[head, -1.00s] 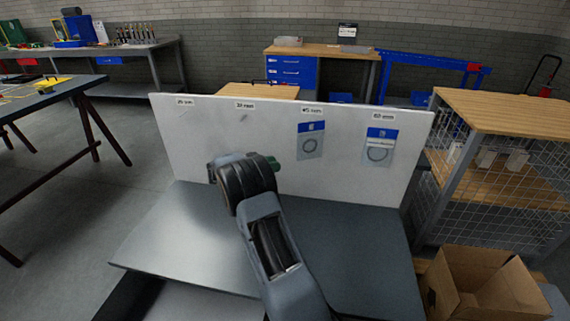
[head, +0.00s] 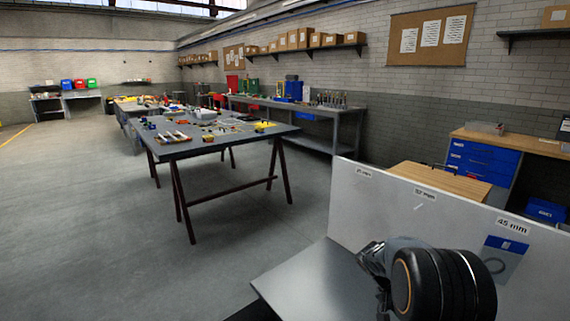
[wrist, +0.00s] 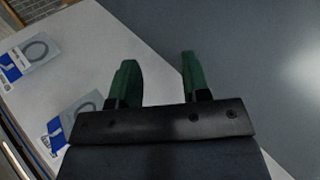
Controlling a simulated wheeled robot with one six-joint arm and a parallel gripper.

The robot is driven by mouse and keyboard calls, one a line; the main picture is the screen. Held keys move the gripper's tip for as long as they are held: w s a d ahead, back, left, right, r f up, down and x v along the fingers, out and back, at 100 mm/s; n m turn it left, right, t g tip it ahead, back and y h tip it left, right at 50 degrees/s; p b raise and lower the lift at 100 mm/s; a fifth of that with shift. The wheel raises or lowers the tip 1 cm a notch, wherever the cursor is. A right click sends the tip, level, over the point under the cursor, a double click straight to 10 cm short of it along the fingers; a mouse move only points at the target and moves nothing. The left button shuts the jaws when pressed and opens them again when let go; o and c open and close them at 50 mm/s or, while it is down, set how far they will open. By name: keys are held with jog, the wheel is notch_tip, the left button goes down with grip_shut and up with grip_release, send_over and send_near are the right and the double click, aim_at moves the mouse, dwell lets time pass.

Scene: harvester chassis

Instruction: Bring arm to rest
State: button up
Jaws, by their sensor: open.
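My gripper (wrist: 157,80) shows in the wrist view with two green fingers standing apart and nothing between them. Its fingers point over the grey tabletop (wrist: 255,60) and the white panel (wrist: 85,45). In the head view my arm's black and grey wrist part is at the lower right, in front of the white panel (head: 375,205); the fingers are hidden there. Two bagged rings with blue labels, one upper (wrist: 28,60) and one lower (wrist: 70,122), show against the panel in the wrist view. One bag also shows in the head view (head: 500,258), under the 45 mm label.
A dark trestle table (head: 215,138) with tools and parts stands at centre left. A long workbench (head: 350,112) runs along the wall behind it. A blue drawer unit (head: 480,165) stands at the right. The floor (head: 90,220) at left is open.

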jog(key=s+a+r+n+t+y+p, duration=0.2)
jog(key=s+a+r+t+y+p, duration=0.1)
jog(key=s+a+r, duration=0.4)
jog(key=s+a+r+n+t+y+p, duration=0.3)
jog(key=s+a+r+p, duration=0.3)
jog(key=a+r, duration=0.4)
notch_tip(320, 180, up, 4)
jog(key=shift+s+a+r+t+y+p, duration=0.15)
jog(key=shift+s+t+y+p, duration=0.15)
jog(key=shift+s+t+y, duration=0.55)
jog(key=shift+w, duration=0.1)
